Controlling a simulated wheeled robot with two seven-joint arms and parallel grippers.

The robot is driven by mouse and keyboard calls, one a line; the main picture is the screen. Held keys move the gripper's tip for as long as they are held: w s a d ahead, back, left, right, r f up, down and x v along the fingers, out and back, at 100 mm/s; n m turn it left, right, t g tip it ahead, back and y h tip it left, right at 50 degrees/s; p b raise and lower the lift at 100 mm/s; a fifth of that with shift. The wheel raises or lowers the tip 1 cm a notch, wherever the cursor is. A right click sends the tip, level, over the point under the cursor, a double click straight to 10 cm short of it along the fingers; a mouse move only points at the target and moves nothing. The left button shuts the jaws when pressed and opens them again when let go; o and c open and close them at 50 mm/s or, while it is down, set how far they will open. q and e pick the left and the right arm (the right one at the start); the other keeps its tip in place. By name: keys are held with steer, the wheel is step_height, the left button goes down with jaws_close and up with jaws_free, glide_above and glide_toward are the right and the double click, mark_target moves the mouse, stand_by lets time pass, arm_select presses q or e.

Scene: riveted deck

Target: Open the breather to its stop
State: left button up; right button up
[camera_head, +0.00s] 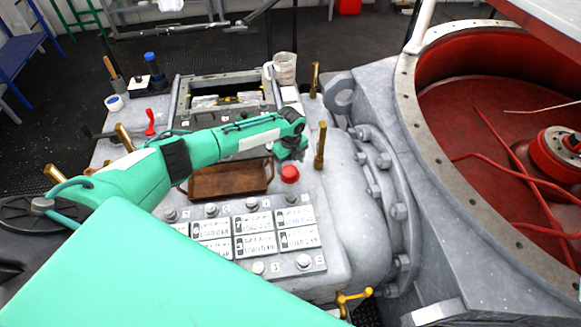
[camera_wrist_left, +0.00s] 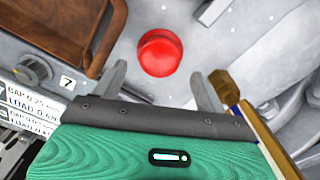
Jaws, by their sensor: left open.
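A red round cap (camera_head: 290,174), which looks like the breather, sits on the grey casing just right of a brown wooden tray. My left gripper (camera_head: 291,155) is above and just behind it in the head view. In the left wrist view the red cap (camera_wrist_left: 160,53) lies ahead of the two grey fingertips of my left gripper (camera_wrist_left: 161,85), roughly midway between their lines. The fingers are wide apart and empty, and I see no contact with the cap. How far the cap is turned cannot be told. My right gripper is out of view.
A brass post (camera_head: 321,146) stands close right of the cap; its fitting also shows beside the right finger (camera_wrist_left: 224,86). The wooden tray (camera_head: 205,183) lies left. Label plates (camera_head: 255,244) and bolts are in front. A brass valve handle (camera_head: 355,297) and a large red-lined opening (camera_head: 470,100) are right.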

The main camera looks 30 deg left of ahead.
mark_target(291, 171)
arm_select(q)
step_height(291, 171, down, 2)
steer(key=shift+s+f, duration=0.1)
steer(key=shift+f, duration=0.75)
steer(key=c, duration=0.7)
steer(key=shift+c, duration=1.3)
arm_select(e)
steer(key=shift+w+a+r, duration=0.2)
steer(key=shift+w+a, duration=0.1)
steer(key=shift+a, duration=0.05)
